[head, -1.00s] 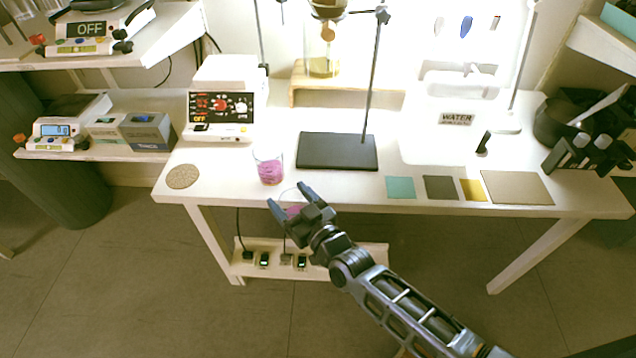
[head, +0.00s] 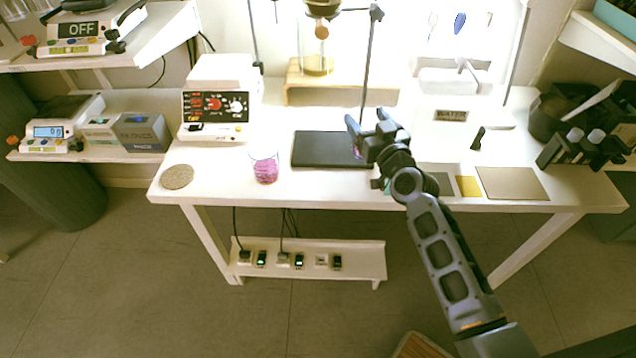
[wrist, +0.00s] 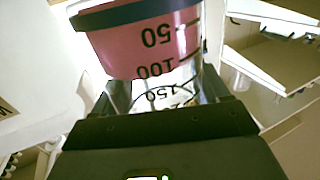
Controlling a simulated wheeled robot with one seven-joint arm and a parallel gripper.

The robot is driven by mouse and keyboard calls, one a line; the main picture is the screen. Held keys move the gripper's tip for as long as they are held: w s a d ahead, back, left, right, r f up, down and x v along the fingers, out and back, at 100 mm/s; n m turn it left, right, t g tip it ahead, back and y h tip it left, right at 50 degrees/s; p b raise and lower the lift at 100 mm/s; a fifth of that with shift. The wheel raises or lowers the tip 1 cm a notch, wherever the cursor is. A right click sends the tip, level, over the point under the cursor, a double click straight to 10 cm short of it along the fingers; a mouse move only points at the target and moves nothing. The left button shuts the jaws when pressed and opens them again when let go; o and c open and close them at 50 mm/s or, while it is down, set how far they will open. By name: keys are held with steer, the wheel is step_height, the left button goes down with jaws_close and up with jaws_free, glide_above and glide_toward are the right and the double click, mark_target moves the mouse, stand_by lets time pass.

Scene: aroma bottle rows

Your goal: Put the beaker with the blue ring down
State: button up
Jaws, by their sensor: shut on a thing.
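My gripper (head: 367,128) is shut on a beaker, over the dark stand base on the white table (head: 225,180). In the head view the gripper hides most of this beaker; only a bit of pink (head: 357,152) shows. In the wrist view the held beaker (wrist: 150,50) has pink contents, and its marks 50, 100 and 150 appear upside down. A dark bluish-grey ring (wrist: 125,14) runs around it near the 50 mark. Whether its base touches anything is hidden. A second clear beaker (head: 265,168) with pink contents stands upright on the table, left of the stand base.
The stand base (head: 320,150) carries a tall rod. A hotplate-like device (head: 215,115) stands left, with a round cork-like mat (head: 177,177) in front. Dark grey (head: 440,184), yellow (head: 468,187) and beige mats (head: 512,183) lie right of my arm.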

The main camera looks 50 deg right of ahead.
steer(key=shift+w, duration=0.1)
steer(key=w+a+f, duration=0.2)
steer(key=f, duration=0.1)
steer(key=w+a+f, duration=0.6)
steer(key=shift+w+f, duration=0.25)
steer(key=shift+f, duration=0.55)
steer(key=shift+f+b, duration=0.1)
steer(key=shift+b, duration=0.2)
steer(key=shift+f, duration=0.15)
steer(key=o, duration=1.3)
steer(key=shift+r+v, duration=0.1)
steer(key=shift+v, duration=1.9)
steer(key=shift+r+v, duration=0.15)
steer(key=shift+v, duration=1.85)
